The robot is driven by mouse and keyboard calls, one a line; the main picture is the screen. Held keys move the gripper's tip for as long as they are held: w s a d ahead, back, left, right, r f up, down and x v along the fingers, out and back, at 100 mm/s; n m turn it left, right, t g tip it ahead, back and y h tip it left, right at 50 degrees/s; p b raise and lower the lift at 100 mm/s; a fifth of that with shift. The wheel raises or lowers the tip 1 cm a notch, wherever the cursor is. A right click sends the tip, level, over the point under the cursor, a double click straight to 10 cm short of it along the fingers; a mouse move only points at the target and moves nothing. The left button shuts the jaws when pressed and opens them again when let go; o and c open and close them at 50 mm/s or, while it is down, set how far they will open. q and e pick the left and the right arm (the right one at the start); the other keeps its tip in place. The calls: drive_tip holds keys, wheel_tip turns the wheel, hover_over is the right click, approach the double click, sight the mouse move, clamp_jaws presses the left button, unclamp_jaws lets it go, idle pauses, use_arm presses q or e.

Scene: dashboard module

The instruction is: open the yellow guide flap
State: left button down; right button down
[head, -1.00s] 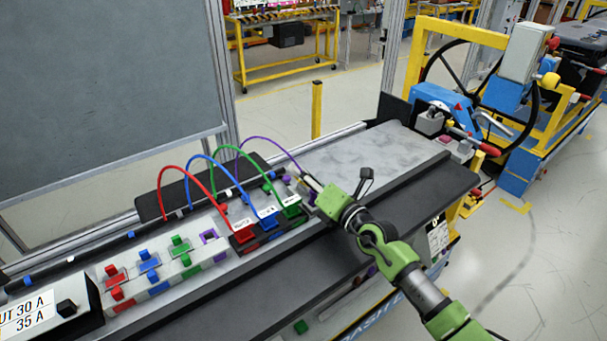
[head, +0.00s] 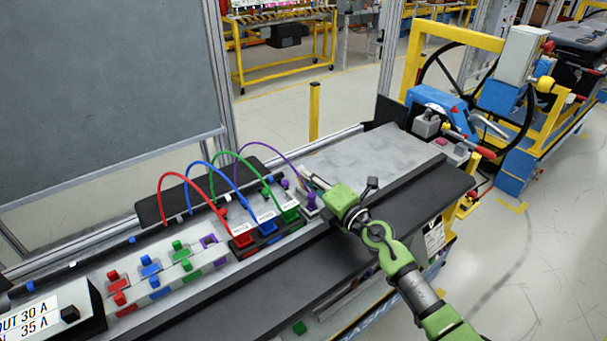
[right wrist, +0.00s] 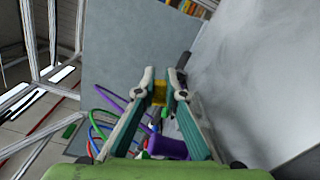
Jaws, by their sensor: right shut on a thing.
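My right gripper (head: 308,180) is at the right end of the row of coloured connectors on the bench. In the right wrist view its fingertips (right wrist: 160,91) are shut on a small yellow piece, the guide flap (right wrist: 159,94). In the head view the flap is too small and covered to make out, so I cannot tell its angle. A purple connector (head: 311,201) stands close below the fingers, and it also shows in the right wrist view (right wrist: 167,147). My left gripper is not in view.
Red (head: 242,238), blue (head: 267,222) and green (head: 290,210) connectors with looping cables stand left of my gripper. A purple cable (head: 268,148) arches beside the fingers. The grey bench top (head: 375,160) to the right is clear.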

drive_tip(key=shift+w+d+f+m+p, duration=0.1)
drive_tip(key=shift+w+d+m+p, duration=0.15)
drive_tip(key=shift+m, duration=0.5)
drive_tip(key=shift+d+f+m+p, duration=0.1)
drive_tip(key=shift+m+p, duration=0.2)
drive_tip(key=shift+m, duration=0.4)
drive_tip(key=shift+w+d+f+m+p, duration=0.1)
drive_tip(key=shift+w+d+m+p, duration=0.15)
drive_tip(key=shift+m, duration=0.5)
drive_tip(key=shift+s, duration=0.1)
drive_tip(key=c, duration=2.1)
unclamp_jaws()
drive_tip(key=shift+s+d, duration=0.15)
drive_tip(key=v, duration=1.1)
drive_tip(key=shift+s+d, duration=0.15)
drive_tip(key=shift+s, duration=0.1)
